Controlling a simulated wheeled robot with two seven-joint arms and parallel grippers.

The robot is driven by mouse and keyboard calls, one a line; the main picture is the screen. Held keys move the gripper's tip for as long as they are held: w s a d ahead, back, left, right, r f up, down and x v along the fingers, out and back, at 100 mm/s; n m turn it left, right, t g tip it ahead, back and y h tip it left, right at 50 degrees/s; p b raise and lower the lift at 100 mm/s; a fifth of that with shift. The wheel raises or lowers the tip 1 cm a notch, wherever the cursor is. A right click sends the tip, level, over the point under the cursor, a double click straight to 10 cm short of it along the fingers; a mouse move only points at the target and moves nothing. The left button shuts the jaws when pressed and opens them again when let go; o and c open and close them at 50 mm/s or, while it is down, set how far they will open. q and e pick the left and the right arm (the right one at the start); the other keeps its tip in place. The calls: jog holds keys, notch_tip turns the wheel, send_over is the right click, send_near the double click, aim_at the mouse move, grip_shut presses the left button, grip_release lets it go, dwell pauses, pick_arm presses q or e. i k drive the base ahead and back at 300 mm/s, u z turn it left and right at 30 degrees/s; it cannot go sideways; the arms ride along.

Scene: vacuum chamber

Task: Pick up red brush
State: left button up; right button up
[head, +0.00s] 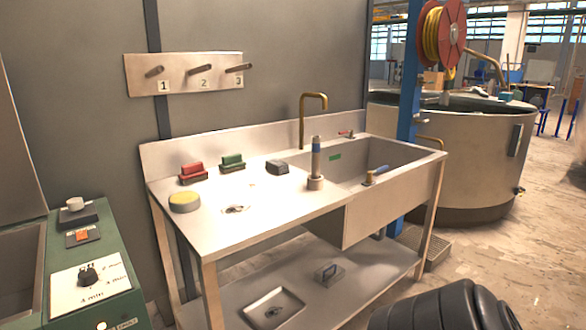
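The red brush (192,173) sits on the left part of the steel sink table (270,205), near its back edge. It has a red top and a darker lower part. A similar green brush (232,162) sits just to its right, apart from it. A round yellow-topped item (185,201) lies in front of the red brush. Neither of my grippers is in view, and nothing touches the red brush.
A dark block (277,167) and an upright blue-banded cylinder (315,165) stand right of the brushes. A tap (303,115) rises behind the basin (378,157). Numbered pegs (199,70) hang above. A green console (95,280) stands left; a black ribbed object (445,308) fills the lower right.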

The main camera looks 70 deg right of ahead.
aim_at(193, 172)
jog(key=z, duration=2.2)
